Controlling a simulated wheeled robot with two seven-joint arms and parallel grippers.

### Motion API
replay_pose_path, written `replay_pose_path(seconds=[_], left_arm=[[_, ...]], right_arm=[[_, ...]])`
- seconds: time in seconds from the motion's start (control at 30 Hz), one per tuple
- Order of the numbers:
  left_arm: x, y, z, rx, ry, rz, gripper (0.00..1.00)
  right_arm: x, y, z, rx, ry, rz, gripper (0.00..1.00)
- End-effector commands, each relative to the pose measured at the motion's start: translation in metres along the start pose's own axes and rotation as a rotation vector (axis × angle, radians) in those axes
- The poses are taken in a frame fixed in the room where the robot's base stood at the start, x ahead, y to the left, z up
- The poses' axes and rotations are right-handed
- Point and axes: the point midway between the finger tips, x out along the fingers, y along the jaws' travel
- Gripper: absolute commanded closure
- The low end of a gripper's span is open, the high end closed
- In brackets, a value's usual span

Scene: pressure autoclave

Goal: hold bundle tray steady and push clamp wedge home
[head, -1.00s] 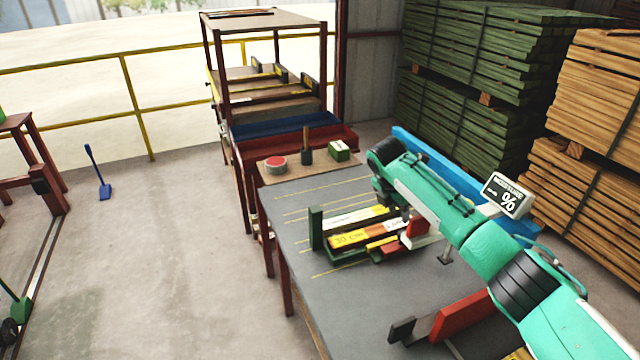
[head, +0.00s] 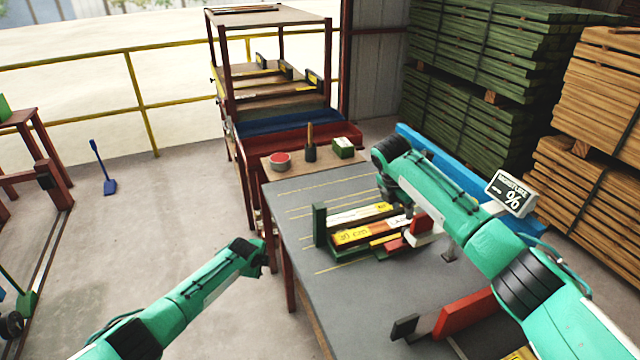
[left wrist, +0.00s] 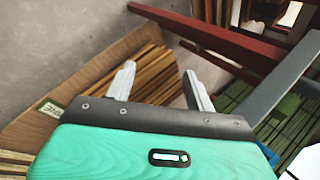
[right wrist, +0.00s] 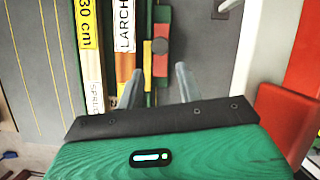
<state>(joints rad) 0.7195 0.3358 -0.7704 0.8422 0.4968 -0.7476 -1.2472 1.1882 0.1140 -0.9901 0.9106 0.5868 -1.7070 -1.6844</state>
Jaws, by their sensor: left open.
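The bundle tray is a green frame with an upright end post (head: 319,225) on the grey table. Labelled boards lie in it, including one marked 30 cm (right wrist: 84,25). A red and yellow piece, apparently the clamp wedge (right wrist: 147,60), lies alongside the boards in the right wrist view. My right gripper (right wrist: 158,78) is open above that piece, its fingers on either side in the picture; contact cannot be told. My right arm hides part of the tray's far end in the head view. My left gripper (head: 267,258) is open and empty, left of the table edge, apart from the tray.
A red block (head: 465,312) lies at the near right. A display sign (head: 511,194) stands at right. The table's left front is bare.

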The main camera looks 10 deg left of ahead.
Motion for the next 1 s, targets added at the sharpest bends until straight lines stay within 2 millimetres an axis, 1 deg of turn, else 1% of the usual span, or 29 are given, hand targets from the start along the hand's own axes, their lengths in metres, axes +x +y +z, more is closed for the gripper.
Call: replay_pose_path(seconds=[0.03, 0.07, 0.1, 0.17, 0.2, 0.27, 0.3, 0.37, 0.4, 0.47, 0.5, 0.57, 0.63, 0.7, 0.77, 0.8, 0.87, 1.0], left_arm=[[-0.014, -0.031, 0.005, 0.054, -0.008, -0.02, 0.45], [-0.021, -0.046, 0.007, 0.088, -0.011, -0.028, 0.45], [-0.031, -0.065, 0.009, 0.132, -0.017, -0.037, 0.45], [-0.047, -0.093, 0.013, 0.199, -0.024, -0.051, 0.45], [-0.058, -0.111, 0.016, 0.243, -0.032, -0.06, 0.45], [-0.076, -0.137, 0.02, 0.309, -0.043, -0.071, 0.45], [-0.088, -0.154, 0.022, 0.353, -0.05, -0.079, 0.45], [-0.107, -0.178, 0.027, 0.419, -0.064, -0.087, 0.45], [-0.12, -0.193, 0.029, 0.461, -0.072, -0.093, 0.45], [-0.14, -0.216, 0.033, 0.526, -0.086, -0.1, 0.45], [-0.153, -0.23, 0.035, 0.569, -0.096, -0.101, 0.45], [-0.174, -0.25, 0.038, 0.631, -0.109, -0.099, 0.45], [-0.198, -0.271, 0.038, 0.704, -0.121, -0.09, 0.45], [-0.221, -0.29, 0.033, 0.776, -0.124, -0.064, 0.45], [-0.239, -0.301, 0.016, 0.836, -0.104, -0.015, 0.45], [-0.243, -0.301, 0.001, 0.863, -0.077, 0.031, 0.45], [-0.245, -0.296, -0.021, 0.885, -0.032, 0.096, 0.45], [-0.246, -0.275, -0.073, 0.911, 0.081, 0.24, 0.45]], right_arm=[[0.0, 0.0, 0.0, 0.0, 0.0, 0.0, 0.64], [0.0, 0.0, 0.0, 0.0, 0.0, 0.0, 0.64], [0.0, 0.0, 0.0, 0.0, 0.0, 0.0, 0.64], [0.0, 0.0, 0.0, 0.0, 0.0, 0.0, 0.64], [0.0, 0.0, 0.0, 0.0, 0.0, 0.0, 0.64], [0.0, 0.0, 0.0, 0.0, 0.0, 0.0, 0.64], [0.0, 0.0, 0.0, 0.0, 0.0, 0.0, 0.64], [0.0, 0.0, 0.0, 0.0, 0.0, 0.0, 0.64], [0.0, 0.0, 0.0, 0.0, 0.0, 0.0, 0.64], [0.0, 0.0, 0.0, 0.0, 0.0, 0.0, 0.64], [0.0, 0.0, 0.0, 0.0, 0.0, 0.0, 0.64], [0.0, 0.0, 0.0, 0.0, 0.0, 0.0, 0.64], [0.0, 0.0, 0.0, 0.0, 0.0, 0.0, 0.64], [0.0, 0.0, 0.0, 0.0, 0.0, 0.0, 0.64], [0.0, 0.0, 0.0, 0.0, 0.0, 0.0, 0.64], [0.0, 0.0, 0.0, 0.0, 0.0, 0.0, 0.64], [0.0, 0.0, 0.0, 0.0, 0.0, 0.0, 0.64], [0.0, 0.0, 0.0, 0.0, 0.0, 0.0, 0.64]])
